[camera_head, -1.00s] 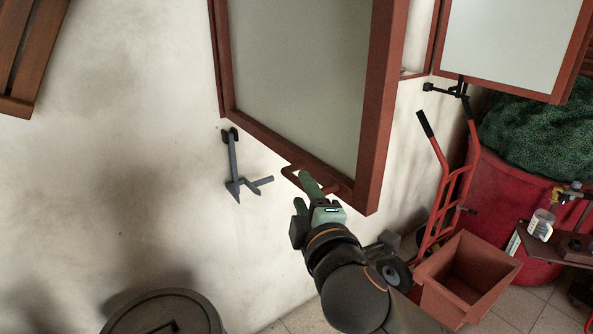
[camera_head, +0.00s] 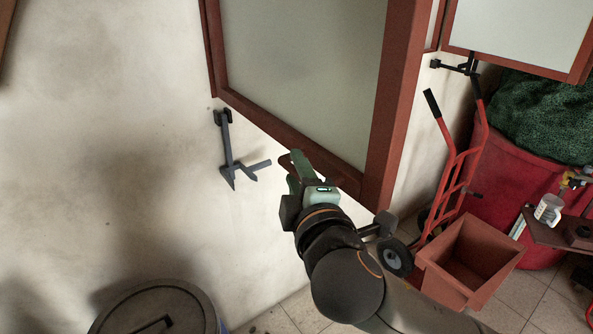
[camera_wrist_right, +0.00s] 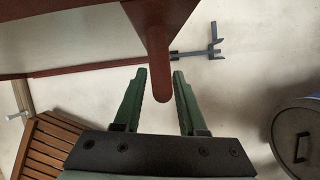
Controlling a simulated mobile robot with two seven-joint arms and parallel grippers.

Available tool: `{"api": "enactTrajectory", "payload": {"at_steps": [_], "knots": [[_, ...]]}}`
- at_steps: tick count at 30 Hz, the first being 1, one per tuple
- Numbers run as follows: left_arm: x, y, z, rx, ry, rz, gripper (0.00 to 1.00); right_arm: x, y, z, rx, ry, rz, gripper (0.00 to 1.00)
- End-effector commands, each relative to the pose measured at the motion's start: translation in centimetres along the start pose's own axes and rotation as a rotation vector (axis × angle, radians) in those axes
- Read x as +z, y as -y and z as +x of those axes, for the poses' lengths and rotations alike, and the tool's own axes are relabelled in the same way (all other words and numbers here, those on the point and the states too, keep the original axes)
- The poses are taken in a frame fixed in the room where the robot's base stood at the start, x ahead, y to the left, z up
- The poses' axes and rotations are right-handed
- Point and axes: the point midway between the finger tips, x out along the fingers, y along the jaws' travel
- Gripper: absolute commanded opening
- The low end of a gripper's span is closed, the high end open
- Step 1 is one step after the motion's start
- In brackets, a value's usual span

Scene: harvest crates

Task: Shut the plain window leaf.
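A window leaf with a reddish-brown frame (camera_head: 330,165) and a greyish pane (camera_head: 300,65) stands out from the wall at top centre. My right gripper (camera_head: 297,165) is at its lower edge, beside a red-brown handle (camera_head: 284,159) mostly hidden by the fingers. In the right wrist view my gripper (camera_wrist_right: 164,80) is open, and the rounded bar of the handle (camera_wrist_right: 160,60) reaches between the two fingertips. Contact with either finger cannot be told. A second framed leaf (camera_head: 515,30) is at top right. My left gripper is not in view.
A dark wall catch (camera_head: 228,150) sits left of the gripper. A red hand truck (camera_head: 452,165), a reddish box (camera_head: 450,282) and a red bin (camera_head: 500,195) stand to the right. A lidded bin (camera_head: 155,310) is at lower left.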

Motion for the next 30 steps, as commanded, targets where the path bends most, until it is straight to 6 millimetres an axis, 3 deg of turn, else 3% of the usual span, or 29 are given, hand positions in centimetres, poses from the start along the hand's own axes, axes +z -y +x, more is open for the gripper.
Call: {"api": "enactTrajectory", "payload": {"at_steps": [2,10,30], "knots": [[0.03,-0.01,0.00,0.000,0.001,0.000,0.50,0.00,0.00,0.01,0.000,0.000,0.000,0.30],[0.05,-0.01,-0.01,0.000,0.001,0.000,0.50,0.01,0.01,0.02,0.000,0.000,0.000,0.00],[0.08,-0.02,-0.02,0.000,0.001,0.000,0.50,0.03,0.02,0.03,0.000,0.001,0.000,0.00]]}}
